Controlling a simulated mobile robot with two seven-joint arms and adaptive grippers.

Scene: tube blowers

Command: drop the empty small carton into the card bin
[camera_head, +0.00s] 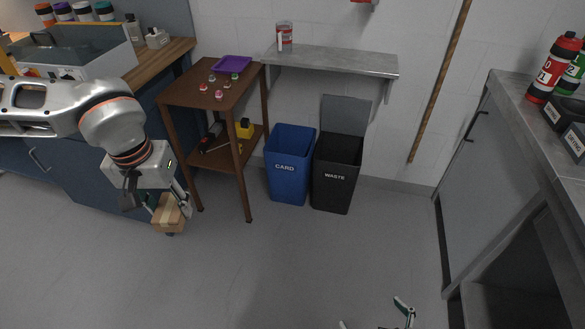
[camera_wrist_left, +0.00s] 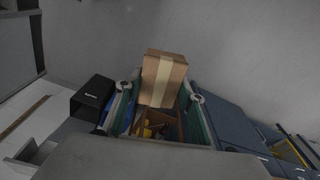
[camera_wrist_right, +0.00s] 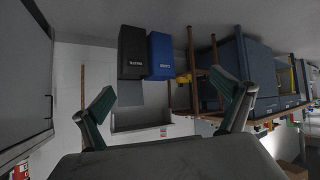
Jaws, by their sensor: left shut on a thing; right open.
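My left gripper (camera_head: 160,198) is shut on a small brown carton (camera_head: 168,215) with a pale tape strip. It holds the carton above the floor, in front of the blue counter and left of the bins. The carton also shows between the fingers in the left wrist view (camera_wrist_left: 163,80). The blue card bin (camera_head: 288,165), marked CARD, stands on the floor against the back wall; its inside is mostly dark. It also shows in the right wrist view (camera_wrist_right: 160,55). My right gripper (camera_wrist_right: 165,110) is open and empty; its fingertips show at the bottom of the head view.
A black waste bin (camera_head: 337,172) with a raised grey lid stands right of the card bin. A brown side table (camera_head: 224,80) with small items stands left of it. A grey wall shelf (camera_head: 335,62) hangs above the bins. The floor before the bins is clear.

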